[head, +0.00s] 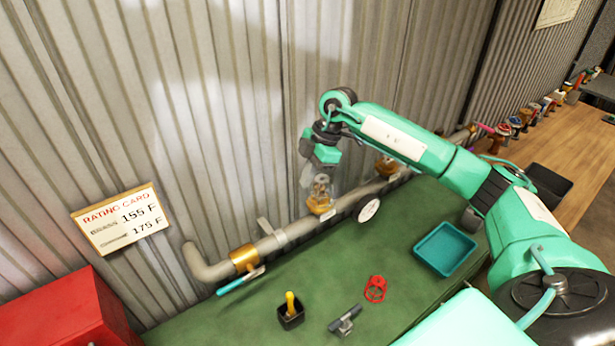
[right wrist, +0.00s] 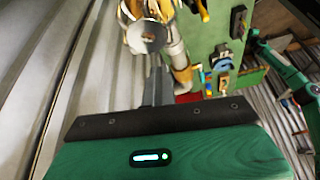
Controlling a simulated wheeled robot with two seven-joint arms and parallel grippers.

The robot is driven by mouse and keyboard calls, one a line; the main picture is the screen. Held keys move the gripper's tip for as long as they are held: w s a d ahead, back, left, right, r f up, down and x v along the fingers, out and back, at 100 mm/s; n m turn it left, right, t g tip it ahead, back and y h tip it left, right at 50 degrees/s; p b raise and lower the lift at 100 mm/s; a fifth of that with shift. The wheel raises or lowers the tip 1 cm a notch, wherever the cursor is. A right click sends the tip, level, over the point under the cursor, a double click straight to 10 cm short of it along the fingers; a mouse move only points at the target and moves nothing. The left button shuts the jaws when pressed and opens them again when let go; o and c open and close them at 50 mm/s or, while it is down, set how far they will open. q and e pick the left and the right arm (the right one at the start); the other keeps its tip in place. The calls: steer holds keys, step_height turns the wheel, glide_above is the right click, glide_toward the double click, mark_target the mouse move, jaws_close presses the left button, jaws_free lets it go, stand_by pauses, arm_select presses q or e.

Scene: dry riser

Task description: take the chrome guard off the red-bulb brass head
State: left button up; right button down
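A brass head (head: 320,204) stands on the grey pipe, with a pale metal guard (head: 321,183) around its top; its bulb colour is too small to tell. A second brass head (head: 387,167) sits farther right, partly behind my arm. My right gripper (head: 312,174) points down at the first head's top, its fingers beside or at the guard. In the right wrist view, the close-set grey fingers (right wrist: 157,80) end just short of a round chrome disc (right wrist: 147,36). Whether they touch or grip anything is unclear. My left gripper is not in view.
A corrugated wall rises close behind the pipe (head: 215,272). On the green bench top (head: 340,285) are a teal tray (head: 445,249), a red ring-shaped tool (head: 375,289), a grey tool (head: 345,320) and a black cup (head: 291,314). A rating card (head: 122,220) hangs left, above a red box (head: 65,315).

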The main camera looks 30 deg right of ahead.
steer(key=shift+r+p, duration=0.95)
steer(key=shift+r, duration=0.5)
steer(key=shift+r, duration=0.2)
steer(key=c, duration=2.2)
jaws_free()
steer(key=c, duration=1.7)
jaws_free()
steer(key=b+v, duration=0.5)
steer(key=v, duration=0.8)
steer(key=shift+r, duration=0.4)
